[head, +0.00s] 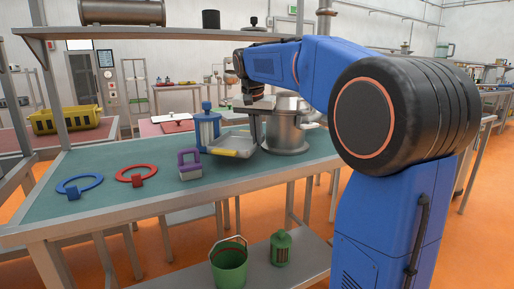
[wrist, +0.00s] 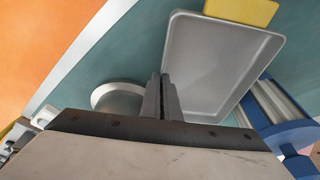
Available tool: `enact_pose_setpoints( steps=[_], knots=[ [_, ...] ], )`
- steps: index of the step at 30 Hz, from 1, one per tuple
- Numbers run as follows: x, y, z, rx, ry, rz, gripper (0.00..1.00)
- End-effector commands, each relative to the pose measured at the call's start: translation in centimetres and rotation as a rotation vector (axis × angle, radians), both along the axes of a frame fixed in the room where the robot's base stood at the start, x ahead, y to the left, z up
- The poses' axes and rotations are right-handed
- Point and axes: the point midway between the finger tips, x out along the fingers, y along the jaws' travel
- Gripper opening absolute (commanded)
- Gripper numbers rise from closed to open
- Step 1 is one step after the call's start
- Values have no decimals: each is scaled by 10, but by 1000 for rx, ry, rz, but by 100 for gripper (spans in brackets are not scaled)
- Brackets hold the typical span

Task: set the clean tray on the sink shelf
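The grey, shallow tray (wrist: 222,62) fills the upper middle of the wrist view, with a yellow piece (wrist: 241,10) at its far end. In the head view the tray (head: 243,145) is beside the silver pot, between it and a blue stand. My gripper (wrist: 165,97) has its two fingers close together at the tray's rim, near one corner, and appears shut on it. In the head view my gripper (head: 252,95) is above the tray's back part, its fingertips small and partly unclear. I cannot make out which surface is the sink shelf.
The silver pot (head: 287,132) stands right of the tray. The blue stand (head: 207,130) and a purple block (head: 189,165) are left of it. A red ring (head: 137,174) and blue ring (head: 79,186) lie on the green bench (head: 120,205). An upper shelf (head: 150,32) crosses above.

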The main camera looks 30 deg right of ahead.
Motion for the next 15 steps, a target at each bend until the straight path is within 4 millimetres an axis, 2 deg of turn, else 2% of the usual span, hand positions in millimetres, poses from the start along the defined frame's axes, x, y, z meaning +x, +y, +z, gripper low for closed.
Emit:
enact_pose_setpoints(
  steps=[4, 9, 15],
  knots=[
    [0, 0, -10, 0, 1, 0, 0],
    [0, 0, -31, 0, 1, 0, 0],
    [0, 0, -35, 0, 0, -1, 0]
  ],
)
